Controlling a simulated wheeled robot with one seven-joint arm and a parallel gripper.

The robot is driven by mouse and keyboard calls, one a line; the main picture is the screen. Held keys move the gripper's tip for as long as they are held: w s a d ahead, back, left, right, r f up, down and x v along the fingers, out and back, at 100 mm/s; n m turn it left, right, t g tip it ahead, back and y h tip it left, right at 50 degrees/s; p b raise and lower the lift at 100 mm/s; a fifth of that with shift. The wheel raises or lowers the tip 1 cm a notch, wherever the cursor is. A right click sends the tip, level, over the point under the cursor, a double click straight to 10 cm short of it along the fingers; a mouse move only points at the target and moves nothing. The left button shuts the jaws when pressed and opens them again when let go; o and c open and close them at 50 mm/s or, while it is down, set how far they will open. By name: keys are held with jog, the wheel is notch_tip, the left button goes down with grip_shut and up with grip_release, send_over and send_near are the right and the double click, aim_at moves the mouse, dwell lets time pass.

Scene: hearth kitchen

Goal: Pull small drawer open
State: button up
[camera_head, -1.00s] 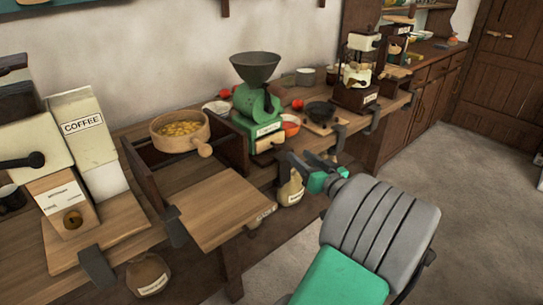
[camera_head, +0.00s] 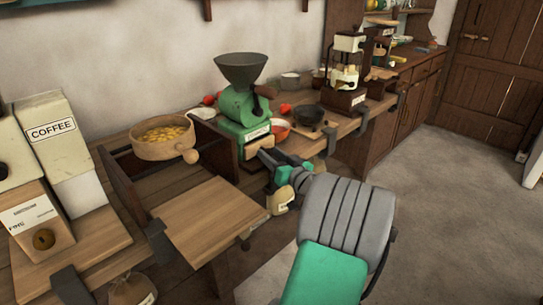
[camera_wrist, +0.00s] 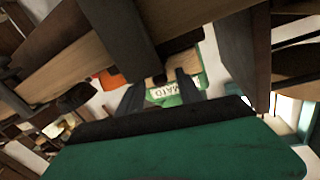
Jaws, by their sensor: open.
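A green grinder (camera_head: 243,105) with a dark grey hopper stands near the back of the bench. A small light wooden drawer front (camera_head: 258,146) shows at the foot of the grinder, partly behind my fingers. My gripper (camera_head: 268,160) is just in front of and below this drawer front, with open jaws. In the wrist view the grinder's green base with a white label (camera_wrist: 168,91) shows between my two dark fingers (camera_wrist: 160,88). I cannot tell whether the fingers touch the drawer.
A wooden bowl of yellow pieces (camera_head: 163,137) sits at the left above a wooden board (camera_head: 207,217). A coffee box (camera_head: 62,150) stands far left. A red bowl (camera_head: 279,130) and black pan (camera_head: 308,114) are right of the grinder. The floor at right (camera_head: 440,200) is clear.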

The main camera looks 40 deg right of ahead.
grip_shut()
dwell(0.3)
dwell(1.1)
